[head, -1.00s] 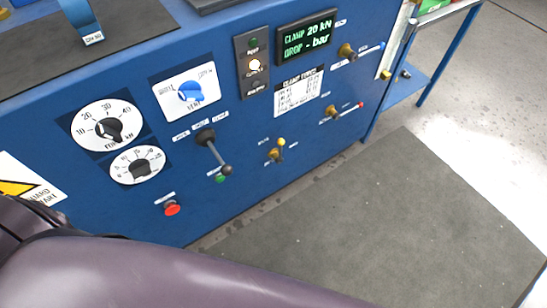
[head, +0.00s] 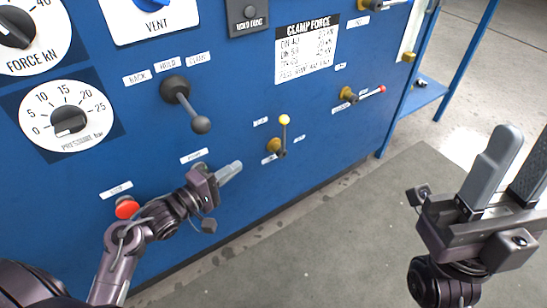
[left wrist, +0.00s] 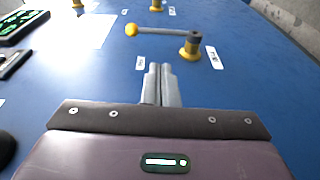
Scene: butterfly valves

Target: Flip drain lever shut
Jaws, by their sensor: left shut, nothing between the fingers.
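A small valve lever with a yellow ball knob (head: 284,120) and brass body (head: 275,146) sits low on the blue panel. Its handle points up in the head view. The same lever (left wrist: 155,31) shows in the left wrist view, just beyond my fingertips. The labels are too blurred to tell which lever is the drain. My left gripper (head: 234,168) is shut and empty, left of and slightly below the yellow-knobbed lever, apart from it. My right gripper (head: 526,140) is open and empty at the right.
A black-knobbed selector lever (head: 186,105) stands out from the panel above my left gripper. A red button (head: 126,207) is beside my left arm. A pressure dial (head: 68,121) is at the left. A dark floor mat (head: 330,235) lies clear below; a blue shelf stand (head: 425,92) is at right.

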